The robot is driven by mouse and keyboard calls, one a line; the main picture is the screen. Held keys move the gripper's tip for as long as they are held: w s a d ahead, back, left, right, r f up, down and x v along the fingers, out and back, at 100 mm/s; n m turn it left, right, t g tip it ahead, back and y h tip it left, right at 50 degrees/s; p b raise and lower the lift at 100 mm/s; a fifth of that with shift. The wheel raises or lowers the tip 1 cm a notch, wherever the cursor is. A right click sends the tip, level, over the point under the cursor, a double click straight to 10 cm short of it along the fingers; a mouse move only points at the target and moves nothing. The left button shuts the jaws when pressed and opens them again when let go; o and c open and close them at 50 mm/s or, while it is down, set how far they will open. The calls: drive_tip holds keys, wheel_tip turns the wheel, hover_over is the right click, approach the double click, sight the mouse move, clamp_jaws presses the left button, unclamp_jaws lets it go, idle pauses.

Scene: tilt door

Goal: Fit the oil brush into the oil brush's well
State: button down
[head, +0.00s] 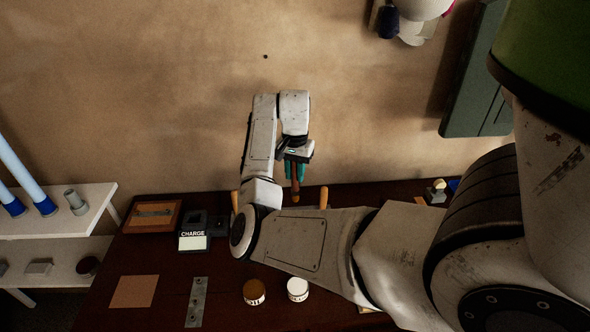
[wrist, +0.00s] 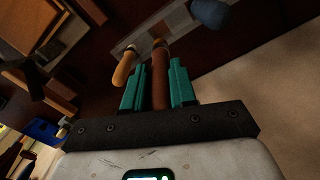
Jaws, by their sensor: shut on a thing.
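My gripper (head: 295,172) points down over the back of the dark table. Its teal fingers are shut on a slim brown rod with a lighter tip, which I take to be the oil brush (head: 295,190). In the wrist view, the brush (wrist: 160,78) sits between the two fingers (wrist: 159,88) and sticks out past them. A grey strip (wrist: 178,30) lies beyond its tip, partly covered by the brush and handles. I cannot make out which opening is the brush's well, or whether the tip touches anything.
A tan handle (head: 324,197) stands just right of the brush, and another (head: 235,201) to the left. A blue-grey handle (wrist: 209,13) shows in the wrist view. A CHARGE box (head: 194,240), a brown jar (head: 254,291) and a white jar (head: 298,289) stand on the table (head: 225,275).

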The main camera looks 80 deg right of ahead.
drive_tip(key=b, duration=0.2)
hover_over(295, 201)
drive_tip(key=shift+d+f, duration=0.2)
drive_tip(key=shift+f, duration=1.1)
drive_tip(key=shift+d+f, duration=0.2)
drive_tip(key=shift+f, duration=1.1)
drive_tip(key=shift+p, duration=1.15)
drive_tip(key=shift+f+b, duration=1.3)
drive_tip(key=shift+f, duration=1.75)
drive_tip(key=c, duration=0.8)
unclamp_jaws()
wheel_tip(295, 201, up, 11)
drive_tip(key=shift+f+b, duration=0.1)
drive_tip(key=shift+b, duration=0.3)
